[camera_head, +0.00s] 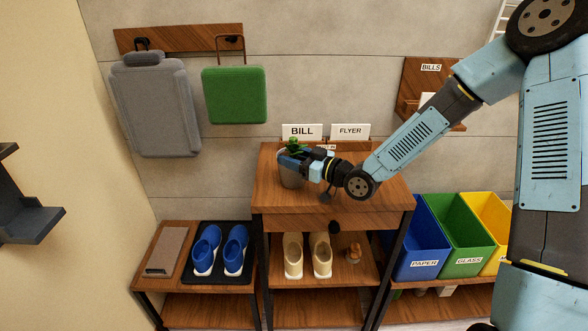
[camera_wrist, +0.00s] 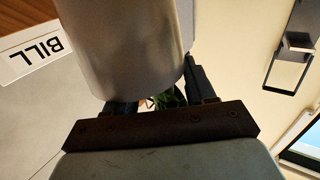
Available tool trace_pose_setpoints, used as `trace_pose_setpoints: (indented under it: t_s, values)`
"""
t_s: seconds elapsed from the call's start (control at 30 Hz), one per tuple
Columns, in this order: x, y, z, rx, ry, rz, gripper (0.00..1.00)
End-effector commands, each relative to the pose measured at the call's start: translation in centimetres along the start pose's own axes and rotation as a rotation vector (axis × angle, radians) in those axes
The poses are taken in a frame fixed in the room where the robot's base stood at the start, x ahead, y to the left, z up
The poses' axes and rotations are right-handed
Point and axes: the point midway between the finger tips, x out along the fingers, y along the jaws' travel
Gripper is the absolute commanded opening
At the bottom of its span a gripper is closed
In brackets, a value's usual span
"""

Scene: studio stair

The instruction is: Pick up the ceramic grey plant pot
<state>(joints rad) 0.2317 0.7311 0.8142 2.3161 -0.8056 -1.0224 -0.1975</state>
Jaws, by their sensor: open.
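The grey plant pot (camera_head: 290,179) with a small green plant (camera_head: 291,147) stands on the top of the wooden cabinet (camera_head: 350,198), near its left side. My gripper (camera_head: 305,161) is at the pot's upper right side, partly covering it. In the wrist view the pot (camera_wrist: 125,45) fills the upper middle, close to the camera. The two dark fingers of my gripper (camera_wrist: 160,95) show behind its lower edge, with green leaves (camera_wrist: 172,97) between them. The fingers are apart. Whether they touch the pot is hidden.
BILL (camera_head: 302,132) and FLYER (camera_head: 350,132) signs stand behind the pot. Shoes (camera_head: 293,256) are on the shelf below. Blue (camera_head: 420,245), green (camera_head: 460,240) and yellow (camera_head: 492,220) bins stand at right. The cabinet top's front is clear.

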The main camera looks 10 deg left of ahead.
Motion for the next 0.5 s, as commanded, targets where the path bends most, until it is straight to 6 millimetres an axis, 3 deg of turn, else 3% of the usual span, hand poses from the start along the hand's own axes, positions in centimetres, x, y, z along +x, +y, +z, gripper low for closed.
trace_pose_setpoints:
  t_s: [0.13,0.37,0.5]
  values:
    - [1.7,-0.1,-0.1,0.000,0.001,-0.001,0.55]
    - [1.9,0.0,0.0,0.000,0.000,0.001,0.55]
    - [1.9,0.0,-0.1,0.000,0.000,0.001,0.43]
